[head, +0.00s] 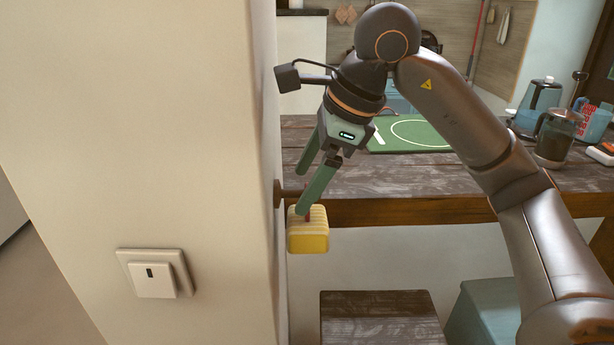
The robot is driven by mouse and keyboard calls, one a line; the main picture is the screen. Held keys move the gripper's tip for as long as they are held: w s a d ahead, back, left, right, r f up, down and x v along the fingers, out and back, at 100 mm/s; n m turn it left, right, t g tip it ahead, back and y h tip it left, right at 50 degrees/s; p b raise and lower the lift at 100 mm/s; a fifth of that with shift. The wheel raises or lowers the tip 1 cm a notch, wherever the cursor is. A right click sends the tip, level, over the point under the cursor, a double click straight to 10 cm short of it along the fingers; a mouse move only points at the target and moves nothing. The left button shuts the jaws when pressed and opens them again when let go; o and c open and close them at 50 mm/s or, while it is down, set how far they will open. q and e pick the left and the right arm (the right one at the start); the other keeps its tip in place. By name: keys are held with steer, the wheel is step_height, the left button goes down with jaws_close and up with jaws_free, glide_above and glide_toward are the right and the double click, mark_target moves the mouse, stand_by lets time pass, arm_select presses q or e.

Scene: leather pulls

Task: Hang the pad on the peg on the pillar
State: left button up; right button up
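The yellow pad (308,238) hangs upright close to the right side of the pale pillar (180,120), with a small red loop at its top. The brown peg (284,192) sticks out of that side of the pillar, just above the pad. My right gripper (301,191) points down at the peg, its two green fingers visibly apart. The nearer finger crosses in front of the loop and the peg's end, so I cannot tell clearly whether the loop is around the peg. My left gripper is not in view.
A wooden counter (430,175) stands behind the pad, with a green board (415,134), a kettle (538,105), a coffee pot (556,135) and a mug (594,122). A dark wooden seat (380,318) is below. A switch (156,275) is on the pillar.

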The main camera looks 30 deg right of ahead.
steer(key=shift+o, duration=0.3)
steer(key=shift+r, duration=0.1)
steer(key=shift+s+d+r, duration=0.1)
steer(key=shift+r, duration=0.2)
steer(key=p+v, duration=0.3)
steer(key=v, duration=0.8)
steer(key=shift+s+r, duration=0.2)
steer(key=shift+r, duration=0.05)
steer(key=shift+d, duration=0.1)
